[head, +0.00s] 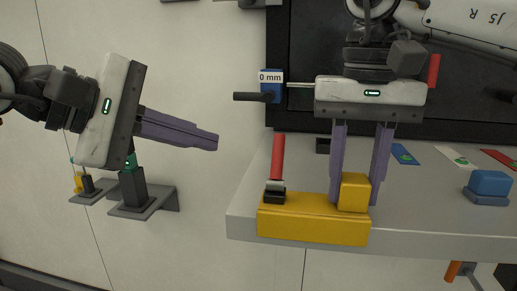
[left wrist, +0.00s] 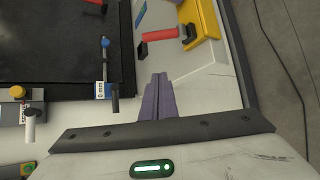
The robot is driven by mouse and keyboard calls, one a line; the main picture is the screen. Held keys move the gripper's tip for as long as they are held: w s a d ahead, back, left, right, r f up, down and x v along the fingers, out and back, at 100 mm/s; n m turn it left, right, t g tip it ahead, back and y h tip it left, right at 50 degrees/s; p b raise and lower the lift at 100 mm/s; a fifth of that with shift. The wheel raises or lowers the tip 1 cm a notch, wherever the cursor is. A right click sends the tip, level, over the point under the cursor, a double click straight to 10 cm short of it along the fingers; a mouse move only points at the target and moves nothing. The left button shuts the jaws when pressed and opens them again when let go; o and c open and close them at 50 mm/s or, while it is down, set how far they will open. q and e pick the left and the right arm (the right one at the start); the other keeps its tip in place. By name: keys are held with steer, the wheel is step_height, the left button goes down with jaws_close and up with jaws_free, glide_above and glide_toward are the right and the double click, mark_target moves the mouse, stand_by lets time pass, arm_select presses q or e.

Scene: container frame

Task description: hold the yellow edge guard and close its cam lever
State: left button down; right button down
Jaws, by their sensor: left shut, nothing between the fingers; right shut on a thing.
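The yellow edge guard (head: 312,228) sits on the front edge of the grey tabletop, with a raised yellow block at its right end. My right gripper (head: 353,200) points down and is shut on that block, one finger on each side. The red cam lever (head: 277,158) stands nearly upright from a dark pivot at the guard's left end; its red handle also shows in the left wrist view (left wrist: 164,34). My left gripper (head: 216,142) is shut and empty, left of the lever and apart from it. Its closed fingers show in the left wrist view (left wrist: 159,80).
A blue block marked "0 mm" with a dark handle (head: 270,86) is behind and above the lever. A blue block (head: 489,184) and coloured cards (head: 405,154) lie on the right of the table. A wall bracket (head: 142,203) is below my left gripper.

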mark_target(278, 158)
arm_select(q)
steer(key=x, duration=1)
steer(key=shift+s+d+r, duration=0.45)
steer(key=shift+s+d, duration=0.05)
steer(key=shift+s, duration=0.2)
steer(key=shift+s+d+r, duration=0.45)
steer(key=shift+s, duration=0.3)
